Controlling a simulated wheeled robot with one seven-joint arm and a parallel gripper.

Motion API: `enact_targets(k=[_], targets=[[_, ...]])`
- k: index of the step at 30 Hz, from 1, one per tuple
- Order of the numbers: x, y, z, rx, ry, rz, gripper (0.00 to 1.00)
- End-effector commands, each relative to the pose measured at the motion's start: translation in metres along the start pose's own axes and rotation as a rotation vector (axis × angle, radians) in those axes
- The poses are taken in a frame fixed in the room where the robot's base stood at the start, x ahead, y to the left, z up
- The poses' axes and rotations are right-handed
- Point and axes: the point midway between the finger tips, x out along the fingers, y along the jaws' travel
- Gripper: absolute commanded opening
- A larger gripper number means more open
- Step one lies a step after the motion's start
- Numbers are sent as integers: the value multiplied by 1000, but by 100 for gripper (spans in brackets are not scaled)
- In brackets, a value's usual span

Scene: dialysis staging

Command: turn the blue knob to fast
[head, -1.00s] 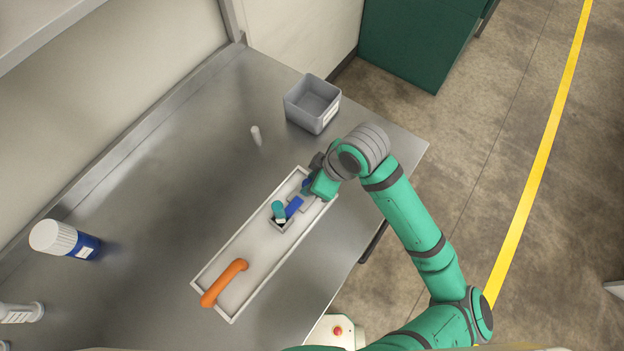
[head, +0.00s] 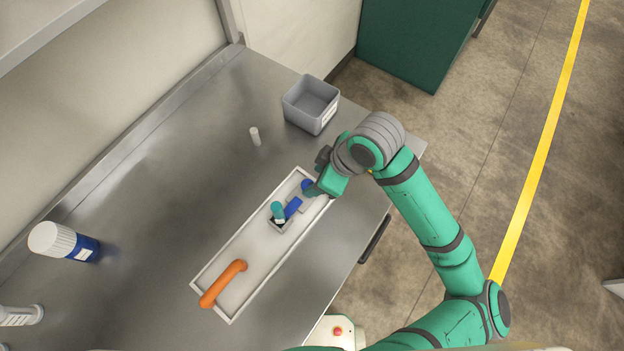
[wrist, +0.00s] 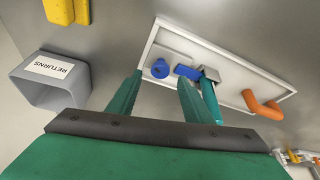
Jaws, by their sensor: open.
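The blue knob (head: 307,186) is small and round, near the far right end of a long white tray-like panel (head: 238,235). In the wrist view the knob (wrist: 160,69) appears between the tips of my gripper (wrist: 160,80), a little beyond them. My gripper is open and empty; in the head view my gripper (head: 315,187) is beside the knob, partly covering it. I cannot tell whether a finger touches the knob. No "fast" mark can be read, and the knob's setting cannot be told.
On the same panel are a blue block (head: 293,207), a teal lever (head: 278,210) and an orange handle (head: 224,283).

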Motion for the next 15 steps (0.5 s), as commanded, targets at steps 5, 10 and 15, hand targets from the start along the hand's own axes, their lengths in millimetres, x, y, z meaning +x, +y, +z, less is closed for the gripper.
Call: enact_targets(k=[5, 10, 15], targets=[[-34, 1, 0, -1, -3, 3, 46], [-55, 1, 0, 0, -2, 3, 46], [-65, 0, 1, 3, -1, 1, 46]])
